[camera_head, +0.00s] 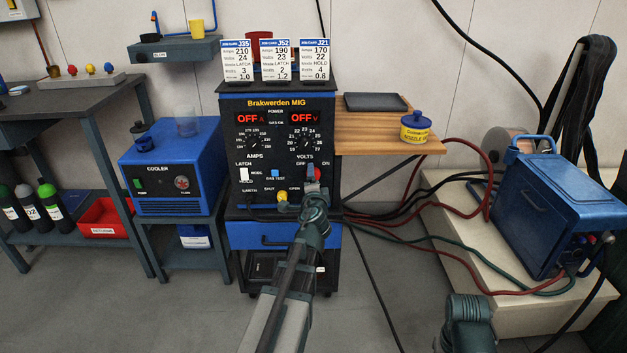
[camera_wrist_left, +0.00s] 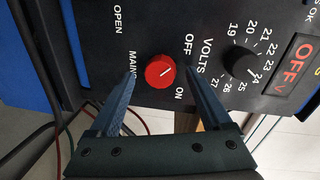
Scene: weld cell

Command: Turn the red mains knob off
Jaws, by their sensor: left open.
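The red mains knob (camera_wrist_left: 160,72) sits on the black panel of the welder (camera_head: 277,107), between the fingers of my open left gripper (camera_wrist_left: 160,75). A gap shows on both sides of the knob. Its white line slants up and right in the wrist view, nearer the OFF label than the ON label. In the head view the knob (camera_head: 313,171) shows just above my left gripper (camera_head: 314,190), which partly hides it. Both welder displays read OFF. Part of my right arm shows at the lower right, without its gripper.
The VOLTS dial (camera_wrist_left: 240,62) is above the knob on the panel. A yellow knob (camera_head: 282,197) is close by at lower left. A blue gas-test button (camera_head: 275,174) and a white switch (camera_head: 244,175) are left. A wooden shelf (camera_head: 365,137) juts out at right.

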